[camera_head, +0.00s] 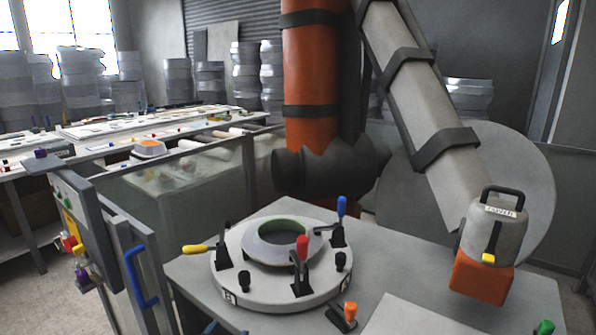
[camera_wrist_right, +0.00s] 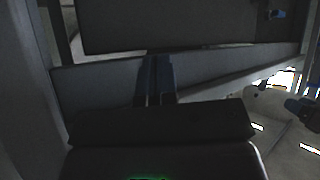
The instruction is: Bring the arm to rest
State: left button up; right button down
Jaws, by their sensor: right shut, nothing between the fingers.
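My right gripper (camera_wrist_right: 156,68) shows in the dark right wrist view. Its two narrow bluish fingers are together with nothing between them. They point towards grey flat panels (camera_wrist_right: 180,25), and I cannot tell how far apart they are from these. My right gripper is not visible in the head view. My left gripper is in neither view.
A grey table (camera_head: 195,285) carries a round white mould fixture (camera_head: 290,290) with coloured toggle clamps. An orange-and-grey handled unit (camera_head: 485,275) stands at its right. A large jointed machine (camera_head: 312,75) rises behind. A panel with a blue handle (camera_head: 140,278) stands left.

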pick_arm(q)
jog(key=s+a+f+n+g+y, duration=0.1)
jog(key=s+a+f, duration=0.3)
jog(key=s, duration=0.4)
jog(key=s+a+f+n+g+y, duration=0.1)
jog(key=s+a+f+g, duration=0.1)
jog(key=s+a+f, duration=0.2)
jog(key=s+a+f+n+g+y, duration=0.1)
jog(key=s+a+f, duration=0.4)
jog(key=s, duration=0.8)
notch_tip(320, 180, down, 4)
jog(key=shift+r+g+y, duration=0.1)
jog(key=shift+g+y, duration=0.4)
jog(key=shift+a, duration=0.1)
